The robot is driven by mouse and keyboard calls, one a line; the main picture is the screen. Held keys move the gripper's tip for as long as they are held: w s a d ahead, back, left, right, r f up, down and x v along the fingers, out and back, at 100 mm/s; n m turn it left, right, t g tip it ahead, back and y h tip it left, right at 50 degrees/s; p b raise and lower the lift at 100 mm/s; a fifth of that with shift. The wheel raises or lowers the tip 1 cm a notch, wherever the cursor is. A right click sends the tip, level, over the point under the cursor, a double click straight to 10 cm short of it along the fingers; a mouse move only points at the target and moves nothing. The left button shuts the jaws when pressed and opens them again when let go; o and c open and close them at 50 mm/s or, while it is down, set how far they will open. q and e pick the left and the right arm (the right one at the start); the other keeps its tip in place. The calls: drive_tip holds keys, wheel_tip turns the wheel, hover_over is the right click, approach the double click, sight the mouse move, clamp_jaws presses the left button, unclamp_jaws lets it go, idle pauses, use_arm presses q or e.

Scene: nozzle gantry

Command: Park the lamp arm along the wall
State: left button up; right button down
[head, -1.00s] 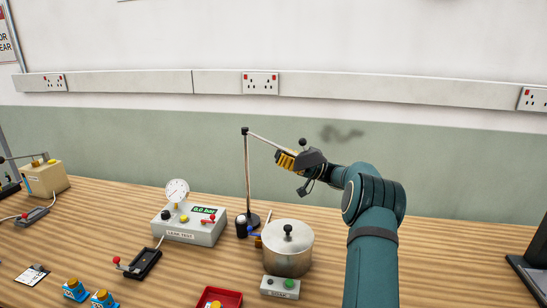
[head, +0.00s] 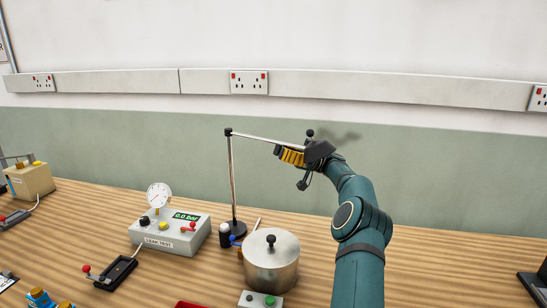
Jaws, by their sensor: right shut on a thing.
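The lamp arm (head: 265,138) is a thin pale rod. It runs from the top of an upright post (head: 232,185) out to the right, sloping slightly down in the picture. My right gripper (head: 291,155), with yellow finger pads, is shut on the lamp arm near its outer end. The gripper hides part of that end, and a small dark knob (head: 310,133) shows just above it. The green wall (head: 440,175) is behind the arm; the exact gap to it cannot be told. My left gripper is not in view.
A lidded metal pot (head: 271,265) stands in front of the post. A leak-test box (head: 170,238) with a gauge is to its left. A green-button box (head: 262,299) is at the front.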

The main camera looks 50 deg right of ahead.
drive_tip(key=shift+d+f+g, duration=0.25)
drive_tip(key=shift+d+g, duration=0.05)
drive_tip(key=shift+d, duration=0.05)
drive_tip(key=shift+r, duration=0.1)
drive_tip(key=c, duration=0.8)
unclamp_jaws()
drive_tip(key=shift+d, duration=0.1)
drive_tip(key=shift+r, duration=0.15)
